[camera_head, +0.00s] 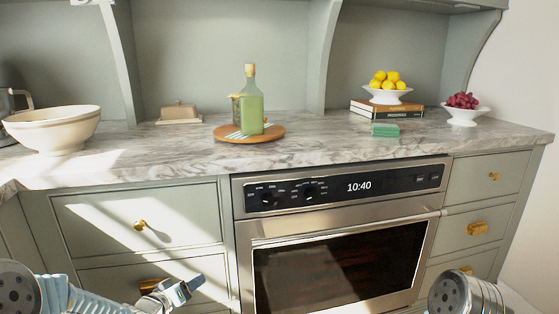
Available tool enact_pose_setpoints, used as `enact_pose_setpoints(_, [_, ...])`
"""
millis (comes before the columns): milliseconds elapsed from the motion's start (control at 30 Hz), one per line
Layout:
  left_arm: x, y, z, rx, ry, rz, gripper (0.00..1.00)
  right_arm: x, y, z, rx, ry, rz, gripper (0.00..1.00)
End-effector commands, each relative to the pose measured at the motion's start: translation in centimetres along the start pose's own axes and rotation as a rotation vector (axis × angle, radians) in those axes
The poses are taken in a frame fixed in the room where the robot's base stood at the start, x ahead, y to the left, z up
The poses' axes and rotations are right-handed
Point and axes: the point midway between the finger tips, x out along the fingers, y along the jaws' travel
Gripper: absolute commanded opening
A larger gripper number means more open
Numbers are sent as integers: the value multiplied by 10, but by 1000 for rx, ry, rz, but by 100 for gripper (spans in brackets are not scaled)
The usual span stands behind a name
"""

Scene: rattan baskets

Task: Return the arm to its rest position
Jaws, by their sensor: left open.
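My left arm comes in from the lower left corner. Its gripper (181,290) is low in front of the drawers, below the counter's front edge, and is open with nothing seen between its fingers. Part of my right arm shows at the bottom right, but its gripper is out of the picture.
A marble counter (340,152) runs across the view. On it stand a cream bowl (55,130), a green bottle (251,105) on a round wooden board (270,136), and a bowl of lemons (387,95) on books. An oven (335,270) and drawers are below.

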Motion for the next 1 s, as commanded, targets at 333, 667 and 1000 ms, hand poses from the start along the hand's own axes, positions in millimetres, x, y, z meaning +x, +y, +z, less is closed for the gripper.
enact_pose_setpoints(333, [-41, -18, 263, -64, -563, -233, 61, 0, 0, 0, 0, 0, 0, 97])
enact_pose_setpoints(667, [-140, -4, 397, -59, -990, -319, 61, 0, 0, 0, 0, 0, 0, 97])
enact_pose_setpoints(1000, [-140, -4, 397, -59, -990, -319, 61, 0, 0, 0, 0, 0, 0, 97])
